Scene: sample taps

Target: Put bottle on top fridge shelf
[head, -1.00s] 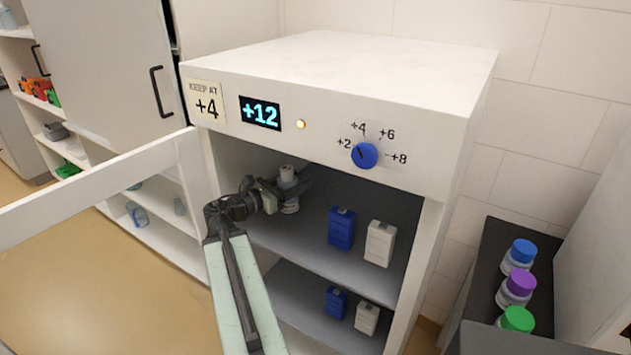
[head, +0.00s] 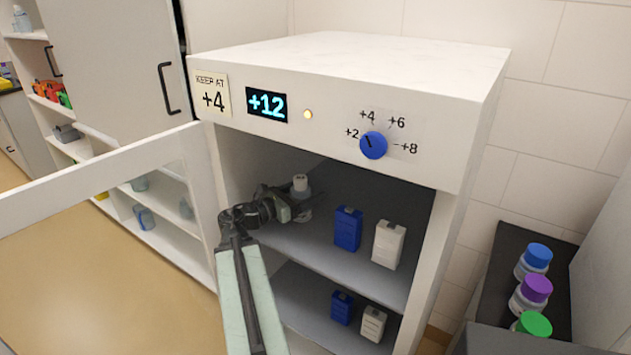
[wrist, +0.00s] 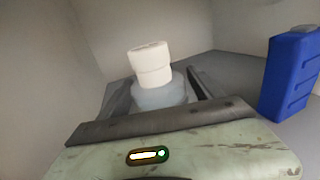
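The bottle (head: 301,184) has a white cap and a pale, translucent body. It is inside the fridge (head: 350,105), upright and low over the left part of the top shelf (head: 330,257). I cannot tell whether its base touches the shelf. My gripper (head: 303,205) reaches in from the left, with its fingers around the bottle's body. In the wrist view, the bottle's cap (wrist: 150,62) stands above my gripper (wrist: 165,95), and the fingers lie on both sides of the body. The bottle's lower part is hidden by my gripper.
A blue carton (head: 348,229) and a white carton (head: 388,245) stand to the right on the same shelf. Similar cartons stand below. The fridge door (head: 100,180) is open at left. The display reads +12; the blue dial (head: 373,145) sits near +2. Capped jars stand at right.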

